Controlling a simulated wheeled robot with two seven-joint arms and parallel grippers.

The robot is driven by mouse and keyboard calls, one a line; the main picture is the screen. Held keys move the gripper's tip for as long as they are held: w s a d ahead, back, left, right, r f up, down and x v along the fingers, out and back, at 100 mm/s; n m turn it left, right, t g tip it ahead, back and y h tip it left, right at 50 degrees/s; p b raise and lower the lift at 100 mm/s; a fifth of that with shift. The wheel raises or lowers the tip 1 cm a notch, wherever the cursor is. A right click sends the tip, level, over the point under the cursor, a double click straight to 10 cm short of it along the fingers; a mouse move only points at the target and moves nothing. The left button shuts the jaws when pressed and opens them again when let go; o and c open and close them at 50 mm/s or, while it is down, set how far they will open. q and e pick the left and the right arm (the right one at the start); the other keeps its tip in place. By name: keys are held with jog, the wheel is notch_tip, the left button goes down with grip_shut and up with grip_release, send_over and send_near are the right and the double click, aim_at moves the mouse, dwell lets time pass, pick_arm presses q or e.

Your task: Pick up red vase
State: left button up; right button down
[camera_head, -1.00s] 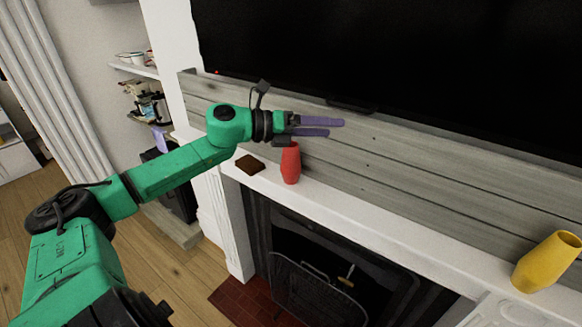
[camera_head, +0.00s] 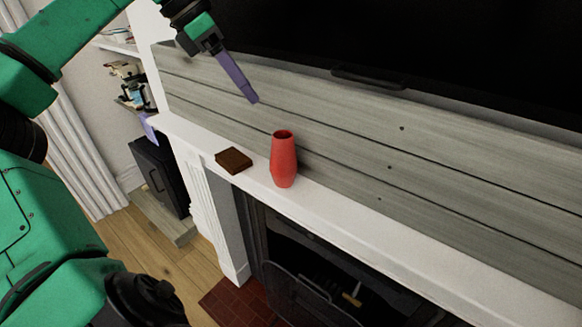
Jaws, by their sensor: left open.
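The red vase (camera_head: 284,160) stands upright on the white mantel (camera_head: 330,206), close to the grey wood panelling behind it. Its open mouth faces up, and nothing touches it. My left gripper (camera_head: 252,98) is above and a little left of the vase, clear of it, with its purple fingers pointing down and to the right. The fingers overlap in this view, so the gap between them is hard to see. The gripper is empty. My right gripper is not in view.
A small dark brown block (camera_head: 234,160) lies on the mantel just left of the vase. A large black screen (camera_head: 430,60) hangs above the panelling (camera_head: 350,130). Below is the fireplace (camera_head: 330,265). The mantel right of the vase is clear.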

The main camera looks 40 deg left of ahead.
aim_at(283, 141)
pick_arm(q)
jog(key=x, duration=0.6)
jog(key=p+x, duration=0.1)
jog(key=x, duration=0.2)
jog(key=shift+s+d+f, duration=0.2)
jog(key=shift+d+f, duration=0.1)
jog(key=shift+f, duration=0.05)
jog(key=p+x, duration=0.2)
jog(key=x, duration=0.3)
jog(key=shift+d, duration=0.25)
jog(key=shift+f, duration=0.1)
jog(key=c, duration=0.3)
grip_shut()
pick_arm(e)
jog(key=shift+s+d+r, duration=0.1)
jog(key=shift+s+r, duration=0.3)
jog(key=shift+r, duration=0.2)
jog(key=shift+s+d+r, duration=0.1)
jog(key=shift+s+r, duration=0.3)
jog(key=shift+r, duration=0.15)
